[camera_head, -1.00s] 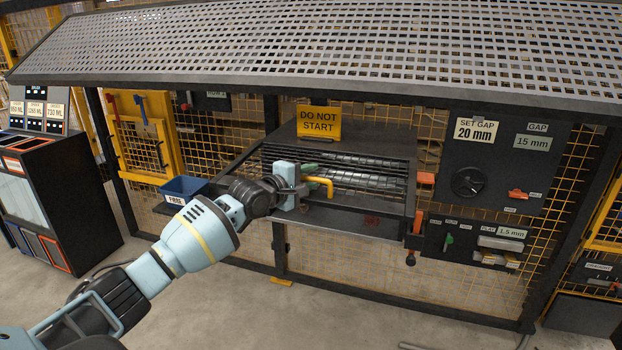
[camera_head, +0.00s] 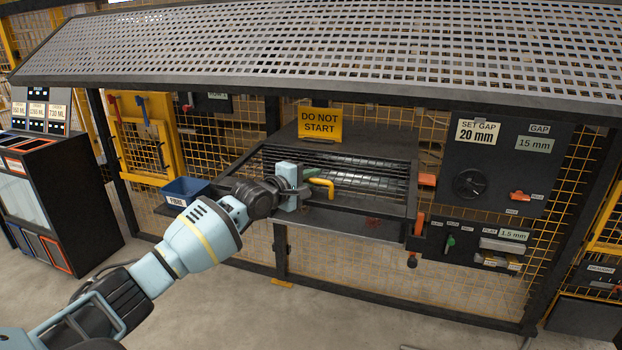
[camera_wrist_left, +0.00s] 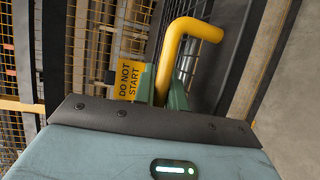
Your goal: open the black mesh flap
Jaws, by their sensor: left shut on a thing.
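The black mesh flap (camera_head: 385,163) is a dark barred guard over the front opening of the machine, with ribbed metal rollers (camera_head: 360,180) showing behind and below its bars. How far it stands open is hard to tell. Its yellow bent handle (camera_head: 324,184) sticks out at the front. The handle also shows in the left wrist view (camera_wrist_left: 186,28), running down between my green fingers (camera_wrist_left: 163,92). My right gripper is out of view.
A yellow DO NOT START sign (camera_head: 320,123) stands on the machine top. A blue bin (camera_head: 186,190) sits left of my wrist. A perforated canopy (camera_head: 330,55) hangs above. A control panel (camera_head: 505,170) is at the right. The floor (camera_head: 300,320) in front is clear.

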